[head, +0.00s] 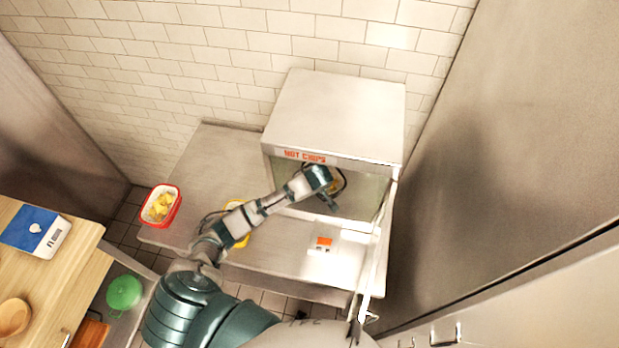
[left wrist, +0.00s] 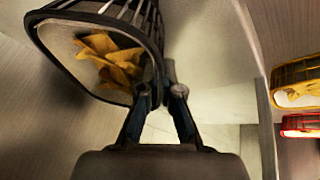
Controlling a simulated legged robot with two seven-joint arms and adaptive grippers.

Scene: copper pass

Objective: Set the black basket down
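The black basket (left wrist: 152,22), a slatted basket with a pale liner and yellow chips, fills the upper left of the left wrist view. In the head view its dark rim (head: 345,181) shows inside the hot chips cabinet (head: 335,115), partly hidden by my arm. My left gripper (left wrist: 164,92) has reached through the cabinet's open front; it also shows in the head view (head: 328,198). Its fingers are close together at the basket's side and look closed on its handle, which is mostly hidden. I cannot tell whether the basket touches the cabinet floor. My right gripper is not in view.
A red basket (head: 175,212) with chips stands at the steel counter's left end (head: 205,165). A yellow basket (head: 241,240) is partly behind my arm. A small white box with an orange top (head: 323,243) sits before the cabinet. A wall stands close on the right.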

